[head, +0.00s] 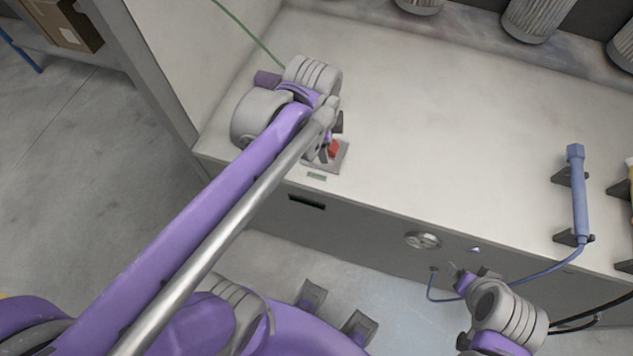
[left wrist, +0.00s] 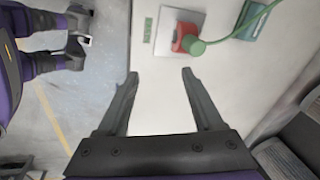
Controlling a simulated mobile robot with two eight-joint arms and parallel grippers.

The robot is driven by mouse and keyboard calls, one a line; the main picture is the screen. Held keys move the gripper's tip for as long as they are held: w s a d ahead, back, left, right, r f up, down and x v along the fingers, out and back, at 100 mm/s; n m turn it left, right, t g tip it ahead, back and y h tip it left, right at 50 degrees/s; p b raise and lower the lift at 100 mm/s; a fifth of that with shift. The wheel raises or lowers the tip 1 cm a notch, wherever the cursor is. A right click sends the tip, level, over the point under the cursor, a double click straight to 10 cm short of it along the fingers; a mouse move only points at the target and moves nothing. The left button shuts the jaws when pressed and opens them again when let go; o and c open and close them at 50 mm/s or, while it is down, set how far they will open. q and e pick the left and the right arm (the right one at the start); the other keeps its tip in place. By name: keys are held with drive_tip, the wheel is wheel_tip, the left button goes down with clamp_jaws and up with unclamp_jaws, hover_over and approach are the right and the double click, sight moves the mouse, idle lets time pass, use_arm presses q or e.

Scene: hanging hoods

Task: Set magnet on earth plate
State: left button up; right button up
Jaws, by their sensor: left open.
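The magnet is a red round piece (left wrist: 186,38) with a green cap and a green cable in the left wrist view. It shows over the square grey metal earth plate (left wrist: 168,24); I cannot tell whether it touches the plate. In the head view the red piece (head: 333,148) shows over the plate (head: 341,164), partly hidden by my left arm. My left gripper (left wrist: 160,74) is open and empty, its fingertips a little short of the plate and magnet.
The pale bench top (head: 440,120) is clear to the plate's right. A blue rod-shaped tool (head: 579,195) rests on dark brackets at the right. A small green label (head: 317,177) lies by the plate. A green cable (head: 245,32) hangs at the upper left. Grey ribbed hoods (head: 540,15) stand at the back.

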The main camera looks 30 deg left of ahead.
use_arm(q)
drive_tip(key=s+d+f+n+t, duration=0.2)
drive_tip(key=s+f+n, duration=0.5)
drive_tip(key=n, duration=0.5)
drive_tip(key=shift+s+d+t, duration=0.4)
drive_tip(key=shift+s+d, duration=0.05)
drive_tip(key=shift+s, duration=0.05)
drive_tip(key=shift+r, duration=0.1)
drive_tip(key=shift+w+r+p, duration=0.2)
drive_tip(key=shift+r+p, duration=0.15)
drive_tip(key=shift+r, duration=0.1)
drive_tip(key=shift+s, duration=0.1)
